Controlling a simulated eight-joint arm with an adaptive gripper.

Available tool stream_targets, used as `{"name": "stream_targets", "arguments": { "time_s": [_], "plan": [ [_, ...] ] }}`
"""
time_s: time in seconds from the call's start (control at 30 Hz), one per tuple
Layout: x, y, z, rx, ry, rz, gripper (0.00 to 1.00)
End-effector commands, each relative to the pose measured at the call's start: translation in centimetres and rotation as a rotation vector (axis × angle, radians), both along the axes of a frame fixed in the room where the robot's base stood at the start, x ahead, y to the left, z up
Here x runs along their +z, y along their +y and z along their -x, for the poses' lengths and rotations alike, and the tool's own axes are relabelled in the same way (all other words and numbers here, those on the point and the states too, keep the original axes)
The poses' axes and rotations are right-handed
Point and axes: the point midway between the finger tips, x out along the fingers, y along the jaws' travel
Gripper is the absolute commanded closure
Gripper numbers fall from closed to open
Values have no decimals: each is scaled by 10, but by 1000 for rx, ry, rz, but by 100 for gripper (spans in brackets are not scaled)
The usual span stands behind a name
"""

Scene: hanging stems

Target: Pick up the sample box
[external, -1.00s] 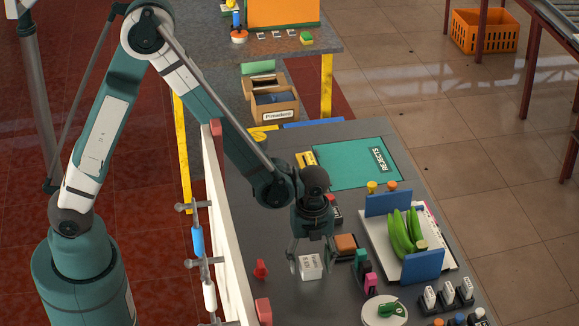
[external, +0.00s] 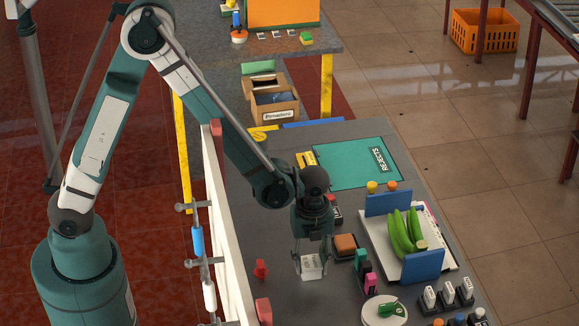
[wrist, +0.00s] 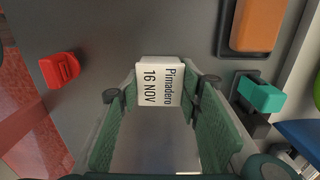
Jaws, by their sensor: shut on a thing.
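The sample box (external: 311,267) is a small white box on the grey table in the external view. In the wrist view the white box (wrist: 161,84) shows printed text reading "Pimadero 16 NOV". My gripper (external: 312,268) points down over it with its fingers on either side of the box. In the wrist view my gripper (wrist: 160,95) has green-padded fingers at the box's left and right sides, and it is shut on the box. The box appears at table level; I cannot tell whether it is clear of the surface.
A red piece (external: 260,269) stands left of the box. An orange-brown block in a dark holder (external: 345,243) is close on the right, with green and pink pieces (external: 370,282) beyond. Green bananas (external: 401,232) lie on a white tray further right. A white panel (external: 226,230) edges the table's left.

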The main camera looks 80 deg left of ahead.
Motion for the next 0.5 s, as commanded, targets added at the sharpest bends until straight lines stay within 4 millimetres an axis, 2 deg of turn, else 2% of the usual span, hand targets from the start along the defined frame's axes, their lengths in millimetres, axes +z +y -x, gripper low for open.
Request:
{"name": "stream_targets", "arguments": {
  "time_s": [0.27, 0.5],
  "plan": [
    [5, 0, 0, 0, 0, 0, 78],
    [22, 0, 0, 0, 0, 0, 78]
  ]
}}
